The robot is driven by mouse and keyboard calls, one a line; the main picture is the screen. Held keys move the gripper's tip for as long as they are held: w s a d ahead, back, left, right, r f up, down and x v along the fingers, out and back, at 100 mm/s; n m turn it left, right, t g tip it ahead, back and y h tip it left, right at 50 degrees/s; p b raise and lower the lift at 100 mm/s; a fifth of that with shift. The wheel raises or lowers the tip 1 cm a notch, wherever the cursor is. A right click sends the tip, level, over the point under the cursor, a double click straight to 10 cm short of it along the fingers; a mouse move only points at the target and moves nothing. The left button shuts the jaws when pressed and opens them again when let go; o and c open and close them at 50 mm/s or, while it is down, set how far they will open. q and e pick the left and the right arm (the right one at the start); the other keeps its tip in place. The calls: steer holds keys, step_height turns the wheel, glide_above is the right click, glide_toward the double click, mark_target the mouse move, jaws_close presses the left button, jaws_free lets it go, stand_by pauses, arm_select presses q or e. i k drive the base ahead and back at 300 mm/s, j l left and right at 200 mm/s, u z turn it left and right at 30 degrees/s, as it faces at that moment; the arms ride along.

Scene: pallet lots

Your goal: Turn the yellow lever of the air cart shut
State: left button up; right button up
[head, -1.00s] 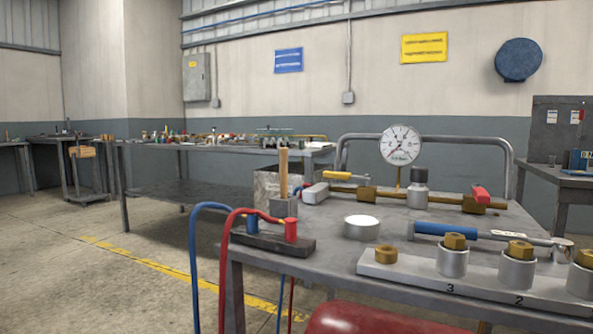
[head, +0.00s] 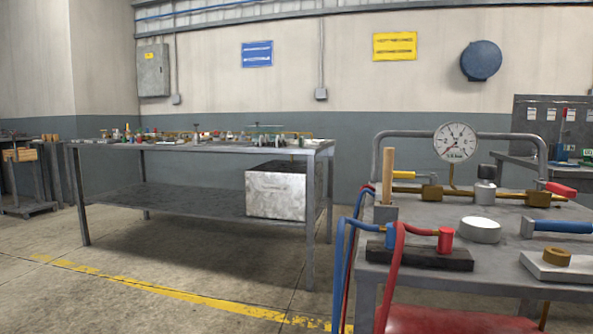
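The air cart (head: 400,243) stands at the right of the head view, with a red tank (head: 450,320) below its grey top. A brass pipe with valves runs along the back of the top. The yellow lever (head: 404,175) sits at the pipe's left end, beside a wooden handle that stands upright. It looks roughly in line with the pipe. A red lever (head: 561,189) is at the pipe's right end. A round white-faced gauge (head: 456,142) stands above the pipe. Neither of my grippers is in view.
Blue and red hoses (head: 345,265) hang over the cart's left front edge. A long grey workbench (head: 200,148) with small parts on top stands at the left, a metal box (head: 276,190) on its lower shelf. The floor in front of the bench is clear.

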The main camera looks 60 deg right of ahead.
mark_target(402, 175)
steer(key=i+j, duration=0.2)
steer(key=i, duration=0.35)
steer(key=i+j, duration=0.2)
steer(key=i, duration=0.35)
steer(key=i+l+z, duration=0.25)
steer(key=z, duration=0.25)
steer(key=i+l+z, duration=0.1)
steer(key=i+z, duration=0.65)
steer(key=z, duration=0.2)
steer(key=i+j+z, duration=0.15)
steer(key=i+z, duration=0.3)
steer(key=i+j+z, duration=0.2)
steer(key=z, duration=0.3)
